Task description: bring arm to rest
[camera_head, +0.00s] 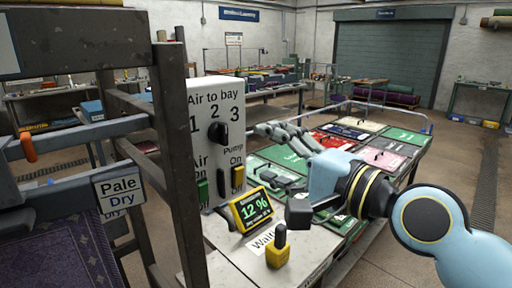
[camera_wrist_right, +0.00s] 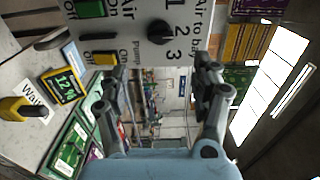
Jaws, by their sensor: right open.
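My right gripper (camera_head: 278,168) is open and empty, in front and to the right of the white control box (camera_head: 212,95). The pump switch (camera_head: 238,178) is yellow and the air switch (camera_head: 203,190) is green. My left gripper is not in view.
A display (camera_head: 251,209) reading 12 % and a yellow-and-black handle (camera_head: 278,248) stand on the worktop close to my right gripper. Colored panels (camera_head: 385,158) cover the table behind my right arm. A dark frame (camera_head: 180,160) with a "Pale Dry" sign (camera_head: 119,188) stands at left.

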